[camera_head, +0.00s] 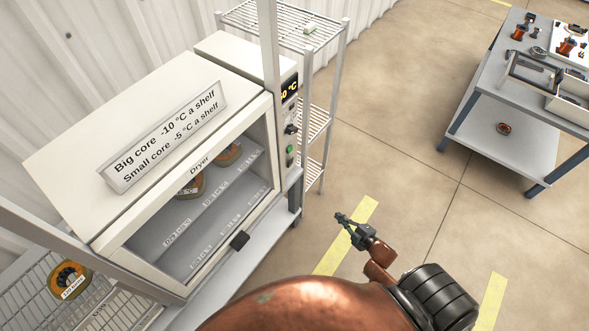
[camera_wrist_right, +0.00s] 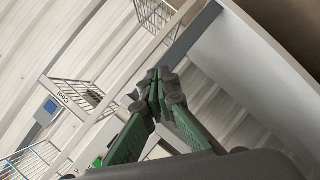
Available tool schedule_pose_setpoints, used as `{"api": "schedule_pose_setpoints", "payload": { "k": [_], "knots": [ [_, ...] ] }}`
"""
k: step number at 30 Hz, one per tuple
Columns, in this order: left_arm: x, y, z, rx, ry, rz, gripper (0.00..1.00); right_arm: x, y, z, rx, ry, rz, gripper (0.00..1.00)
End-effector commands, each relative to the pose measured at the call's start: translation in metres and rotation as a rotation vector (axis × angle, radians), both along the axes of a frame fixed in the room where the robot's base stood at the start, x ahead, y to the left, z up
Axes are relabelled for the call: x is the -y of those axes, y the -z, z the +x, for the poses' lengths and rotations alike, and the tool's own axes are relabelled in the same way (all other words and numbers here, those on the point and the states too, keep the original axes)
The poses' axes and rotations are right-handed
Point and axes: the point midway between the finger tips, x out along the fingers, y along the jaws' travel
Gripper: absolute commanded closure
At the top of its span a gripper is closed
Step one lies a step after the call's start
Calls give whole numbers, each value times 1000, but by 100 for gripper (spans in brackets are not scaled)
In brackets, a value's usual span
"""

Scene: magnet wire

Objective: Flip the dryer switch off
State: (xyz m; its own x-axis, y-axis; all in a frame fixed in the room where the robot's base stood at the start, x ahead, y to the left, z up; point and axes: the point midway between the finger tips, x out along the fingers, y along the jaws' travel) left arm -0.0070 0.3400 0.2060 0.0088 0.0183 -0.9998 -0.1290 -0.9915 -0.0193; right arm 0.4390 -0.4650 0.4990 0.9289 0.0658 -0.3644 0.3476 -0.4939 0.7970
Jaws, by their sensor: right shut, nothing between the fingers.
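The dryer (camera_head: 150,130) is a pale box with a glass front, at the left of the head view. Its narrow control panel on the right side carries a lit temperature display (camera_head: 289,90), a dark knob (camera_head: 291,128) and a green switch (camera_head: 290,149). I cannot tell the switch's position. My right gripper (camera_head: 342,218) is shut and empty, in the air to the right of the dryer and apart from the panel. In the right wrist view its green fingers (camera_wrist_right: 157,85) meet at the tips. My left gripper is not in view.
Cores (camera_head: 190,187) sit inside the dryer on a labelled shelf. Another core (camera_head: 69,280) lies on a wire rack at lower left. A wire shelf rack (camera_head: 330,50) stands behind the dryer. A grey workbench (camera_head: 485,100) with parts stands at right. The floor between is clear.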

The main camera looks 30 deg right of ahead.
Motion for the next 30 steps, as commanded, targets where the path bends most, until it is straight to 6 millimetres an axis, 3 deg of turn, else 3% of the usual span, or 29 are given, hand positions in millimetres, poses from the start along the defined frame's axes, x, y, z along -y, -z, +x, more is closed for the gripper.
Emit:
{"api": "schedule_pose_setpoints", "payload": {
  "k": [1,3,6,9,12,16,25,30],
  "knots": [
    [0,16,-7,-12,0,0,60,0,-23,22,96,-65,-66,100],
    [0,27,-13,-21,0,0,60,-6,-66,45,228,-151,-157,100],
    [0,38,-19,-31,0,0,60,-19,-121,65,394,-250,-271,100],
    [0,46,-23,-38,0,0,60,-31,-160,73,517,-319,-353,100],
    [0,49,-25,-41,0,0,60,-39,-183,76,587,-358,-401,100],
    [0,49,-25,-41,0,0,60,-43,-195,77,620,-373,-423,100],
    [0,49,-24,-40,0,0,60,-43,-195,78,619,-372,-421,100],
    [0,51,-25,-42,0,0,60,-49,-196,91,618,-372,-420,100]
  ]
}}
